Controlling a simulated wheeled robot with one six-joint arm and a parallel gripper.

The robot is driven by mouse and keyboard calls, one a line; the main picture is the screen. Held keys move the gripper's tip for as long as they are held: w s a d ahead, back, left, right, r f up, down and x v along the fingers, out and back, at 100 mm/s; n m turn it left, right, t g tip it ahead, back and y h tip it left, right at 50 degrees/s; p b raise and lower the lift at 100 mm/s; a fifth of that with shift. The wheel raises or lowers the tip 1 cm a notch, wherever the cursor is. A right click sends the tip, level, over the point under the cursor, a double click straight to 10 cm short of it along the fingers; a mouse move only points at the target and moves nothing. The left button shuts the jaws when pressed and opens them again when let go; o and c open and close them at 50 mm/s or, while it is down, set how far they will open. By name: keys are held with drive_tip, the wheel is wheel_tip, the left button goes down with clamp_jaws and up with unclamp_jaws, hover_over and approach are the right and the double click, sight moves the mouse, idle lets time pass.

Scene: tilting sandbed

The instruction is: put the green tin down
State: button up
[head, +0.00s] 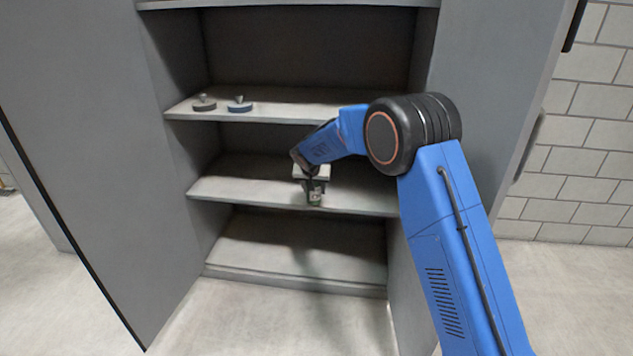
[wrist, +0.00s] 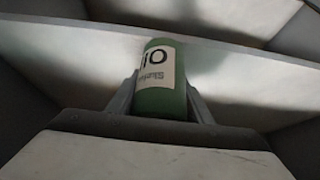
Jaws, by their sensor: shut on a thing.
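The green tin (wrist: 146,102) is a small cylinder with a pale label bearing dark print. My gripper (wrist: 163,98) is shut on it, with one finger on each side. In the head view the tin (head: 315,198) shows small below my gripper (head: 314,187), in front of the middle shelf (head: 240,190) of an open grey cabinet. I cannot tell whether the tin touches the shelf. My arm hides part of the shelf's right side.
Two small dark knobbed discs, one grey (head: 204,104) and one blue (head: 240,105), stand on the shelf above (head: 290,108), at its left. The cabinet's open doors (head: 75,130) flank the shelves. The middle shelf's left part and the bottom shelf (head: 290,250) look clear.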

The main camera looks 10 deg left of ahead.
drive_tip(key=w, duration=0.5)
drive_tip(key=shift+w+d, duration=0.1)
drive_tip(key=shift+d, duration=0.05)
drive_tip(key=w, duration=0.2)
drive_tip(key=shift+w, duration=0.4)
drive_tip(key=shift+s+f, duration=0.1)
drive_tip(key=shift+f, duration=0.6)
drive_tip(key=shift+f, duration=0.1)
drive_tip(key=o, duration=1.3)
